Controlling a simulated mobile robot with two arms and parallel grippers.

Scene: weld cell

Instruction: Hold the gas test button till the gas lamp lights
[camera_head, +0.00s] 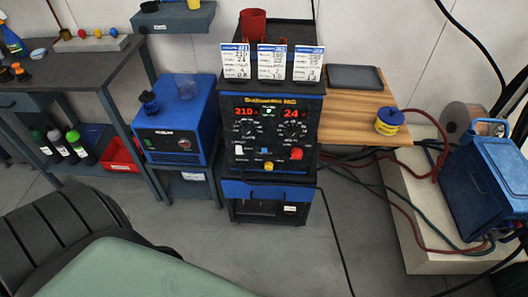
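The welding machine (272,135) stands upright in the middle of the view. Its front has red displays reading 210 and 24, with a small green-white glowing spot (268,112) between them. Two round dials sit below. A lower row has a white switch (239,150), a small blue control (264,150) and a red knob (296,154). A yellow knob (268,166) sits under them. The labels are too small to read, so I cannot tell which control is the gas test button or which light is the gas lamp. Neither gripper is in view.
Three white cards (272,62) and a red cup (253,22) sit on top of the machine. A blue unit (178,128) stands left, a wooden shelf (345,120) right. Cables cross the floor at right. A pale green surface (150,268) and dark ribbed object (55,235) fill the lower left.

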